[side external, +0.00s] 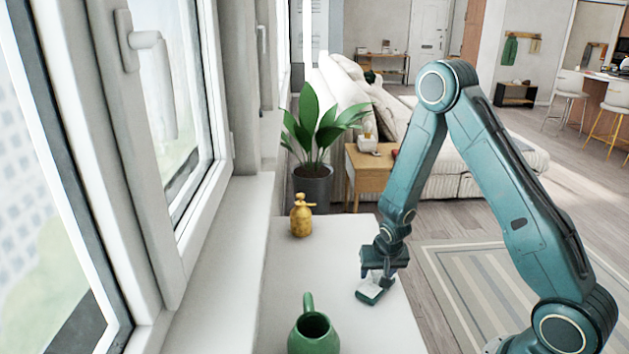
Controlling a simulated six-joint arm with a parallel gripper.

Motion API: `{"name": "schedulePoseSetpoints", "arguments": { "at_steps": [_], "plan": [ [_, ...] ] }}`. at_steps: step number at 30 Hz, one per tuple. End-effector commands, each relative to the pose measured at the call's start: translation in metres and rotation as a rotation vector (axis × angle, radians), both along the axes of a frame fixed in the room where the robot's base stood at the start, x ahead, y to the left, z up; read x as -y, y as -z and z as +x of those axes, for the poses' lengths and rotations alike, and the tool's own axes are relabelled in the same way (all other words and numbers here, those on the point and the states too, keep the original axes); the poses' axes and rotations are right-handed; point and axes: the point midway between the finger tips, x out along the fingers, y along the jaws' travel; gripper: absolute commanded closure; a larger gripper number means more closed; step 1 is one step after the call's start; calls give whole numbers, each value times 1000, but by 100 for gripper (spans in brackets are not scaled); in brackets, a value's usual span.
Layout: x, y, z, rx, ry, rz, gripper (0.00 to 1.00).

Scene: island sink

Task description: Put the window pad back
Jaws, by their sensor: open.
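A small pad with a green lower part and a whitish top, which looks like the window pad (369,295), is on the white table at its right side. My gripper (376,279) points down right over it, with its jaws open. The jaws and the pad overlap in this view, so I cannot tell whether they touch it. Part of the pad's top is hidden by the gripper.
A yellow spray bottle (301,216) stands at the far left of the white table (335,262). A green jug (314,333) stands at the near edge. The windowsill (215,270) and window run along the left. The table's middle is clear.

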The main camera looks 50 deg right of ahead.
Motion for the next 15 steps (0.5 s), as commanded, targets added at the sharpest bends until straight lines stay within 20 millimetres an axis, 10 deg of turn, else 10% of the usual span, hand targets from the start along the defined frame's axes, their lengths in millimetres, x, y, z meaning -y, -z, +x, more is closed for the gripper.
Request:
{"name": "schedulePoseSetpoints", "arguments": {
  "at_steps": [15],
  "plan": [
    [-9,-34,-9,3,-1,-1,45]
  ]
}}
